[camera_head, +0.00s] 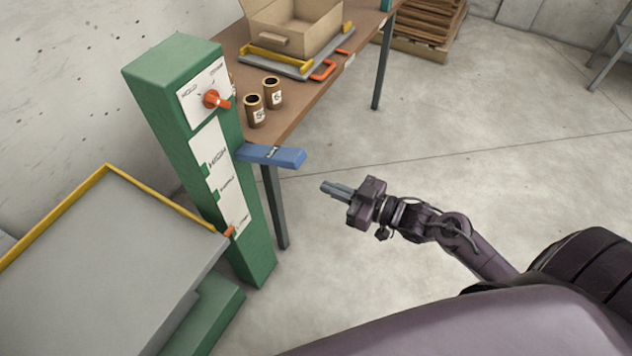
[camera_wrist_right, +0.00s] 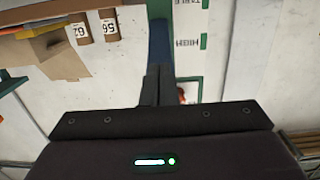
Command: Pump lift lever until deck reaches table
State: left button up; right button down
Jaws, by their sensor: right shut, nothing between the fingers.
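The lift has a green column (camera_head: 178,115) with a blue lever (camera_head: 272,155) sticking out to the right. The grey deck (camera_head: 105,265) with yellow rails sits low at the left, below the brown table top (camera_head: 228,45). An orange pointer (camera_head: 229,232) is near the bottom of the white scale (camera_head: 219,180), which has green marks. My right gripper (camera_head: 335,189) is shut and empty, right of and below the lever's end, apart from it. In the right wrist view the closed fingers (camera_wrist_right: 157,86) point toward the blue lever (camera_wrist_right: 158,42). My left gripper is out of view.
An orange knob (camera_head: 212,99) sits on a panel marked HOLD. Two brown cups (camera_head: 255,111), a cardboard box (camera_head: 292,25) and a grey tray (camera_head: 290,65) with an orange handle stand on the table. The floor right of the table is open.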

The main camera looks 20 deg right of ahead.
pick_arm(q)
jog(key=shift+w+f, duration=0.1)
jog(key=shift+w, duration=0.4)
pick_arm(e)
jog(key=v, duration=0.4)
jog(key=shift+s+d, duration=0.1)
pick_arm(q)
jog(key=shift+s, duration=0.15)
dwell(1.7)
